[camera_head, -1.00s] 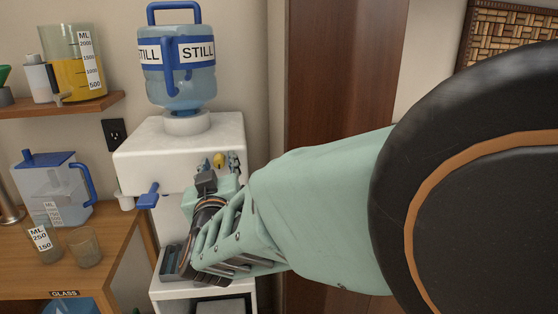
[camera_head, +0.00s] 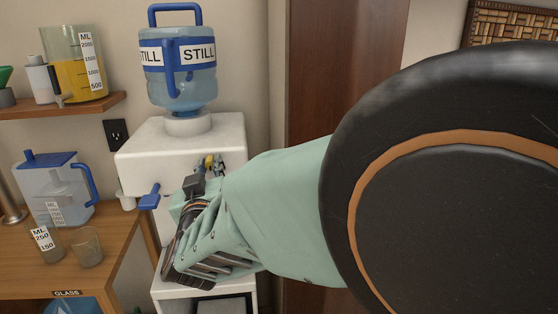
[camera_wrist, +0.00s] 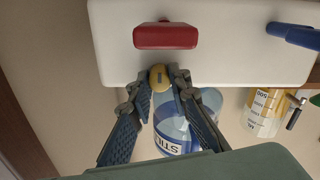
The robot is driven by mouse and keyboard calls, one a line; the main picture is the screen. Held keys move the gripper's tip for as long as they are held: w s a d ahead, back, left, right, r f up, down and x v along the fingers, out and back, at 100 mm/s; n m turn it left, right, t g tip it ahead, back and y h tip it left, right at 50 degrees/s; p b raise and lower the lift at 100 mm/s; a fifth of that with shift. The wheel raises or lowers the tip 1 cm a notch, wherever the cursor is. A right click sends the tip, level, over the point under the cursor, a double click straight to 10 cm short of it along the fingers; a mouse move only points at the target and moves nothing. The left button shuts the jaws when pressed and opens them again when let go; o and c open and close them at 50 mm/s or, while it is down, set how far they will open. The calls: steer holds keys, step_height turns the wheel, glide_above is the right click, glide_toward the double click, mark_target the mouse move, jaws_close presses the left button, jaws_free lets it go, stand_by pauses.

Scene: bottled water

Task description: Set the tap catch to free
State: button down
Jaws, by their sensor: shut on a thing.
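The water dispenser (camera_head: 140,160) is a white box with a blue tap (camera_head: 150,197) on its front; the blue tap also shows in the wrist view (camera_wrist: 295,36). A red tap (camera_wrist: 167,36) shows in the wrist view; the arm hides it in the head view. The small yellow tap catch (camera_head: 209,161) is on the dispenser front; in the wrist view the catch (camera_wrist: 158,78) has a small dark mark on its face. My gripper (camera_wrist: 161,76) is shut on the catch, with one fingertip at each side. It also shows in the head view (camera_head: 208,167).
A large STILL water bottle (camera_head: 188,80) stands on the dispenser. At left are a wooden counter (camera_head: 115,240) with a blue-lidded jug (camera_head: 50,185) and glasses (camera_head: 87,245), and a shelf (camera_head: 80,104) with a measuring jug (camera_head: 75,70) of yellow liquid.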

steer(key=c, duration=1.8)
jaws_free()
steer(key=shift+a, duration=0.25)
steer(key=shift+o, duration=0.2)
steer(key=shift+d, duration=0.1)
